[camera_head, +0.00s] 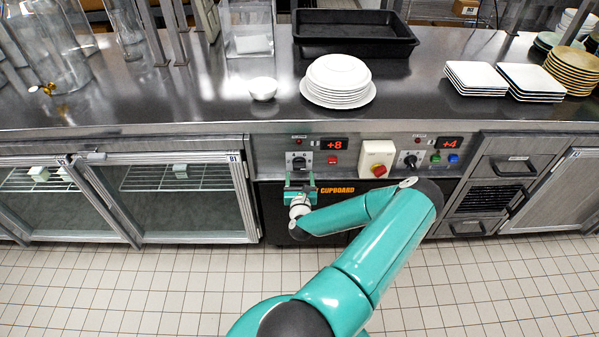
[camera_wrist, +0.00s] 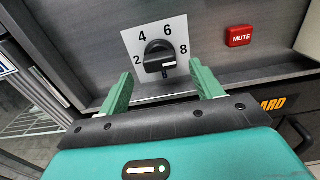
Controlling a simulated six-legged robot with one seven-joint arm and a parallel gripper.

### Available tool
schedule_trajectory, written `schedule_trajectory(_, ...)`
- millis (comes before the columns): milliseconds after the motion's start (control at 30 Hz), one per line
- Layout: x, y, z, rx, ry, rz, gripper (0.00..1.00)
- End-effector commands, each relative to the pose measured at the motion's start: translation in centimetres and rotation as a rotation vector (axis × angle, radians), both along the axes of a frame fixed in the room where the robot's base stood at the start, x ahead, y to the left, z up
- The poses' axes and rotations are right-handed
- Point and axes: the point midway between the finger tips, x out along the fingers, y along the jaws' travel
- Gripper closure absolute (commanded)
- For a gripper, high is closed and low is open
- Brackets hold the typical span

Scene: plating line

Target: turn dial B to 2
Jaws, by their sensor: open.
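A black dial knob (camera_wrist: 158,54) sits on a white plate marked 2, 4, 6 and 8 in the wrist view. The white mark on its bar lies to the right, near the 8. In the head view this is the left dial (camera_head: 299,162), beside a red display (camera_head: 334,144) reading +8. No letter B is readable on it. My gripper (camera_wrist: 161,70) is open, with its green fingers spread to the left and right of the knob. The fingers appear apart from the knob. My gripper (camera_head: 300,184) also shows just below the left dial in the head view.
A red mute button (camera_wrist: 240,36) is right of the dial. Stacked plates (camera_head: 338,82) and a small bowl (camera_head: 263,88) stand on the counter above.

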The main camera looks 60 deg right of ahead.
Motion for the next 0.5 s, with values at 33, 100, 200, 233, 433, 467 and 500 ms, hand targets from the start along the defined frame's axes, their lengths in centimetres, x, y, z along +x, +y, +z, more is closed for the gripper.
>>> schedule_trajectory(33,0.5,-0.8,0.0,-0.001,0.000,0.002,0.35)
schedule_trajectory(100,0.9,-1.6,0.0,-0.001,0.000,0.001,0.35)
schedule_trajectory(200,1.3,-2.5,0.0,0.000,0.000,0.001,0.35)
schedule_trajectory(233,1.4,-2.7,0.0,0.001,0.000,0.001,0.35)
schedule_trajectory(433,1.6,-3.0,0.0,0.001,0.000,0.001,0.35)
schedule_trajectory(467,1.6,-3.0,0.0,0.001,0.000,0.001,0.35)
schedule_trajectory(500,1.6,-3.0,0.0,0.001,0.000,0.001,0.35)
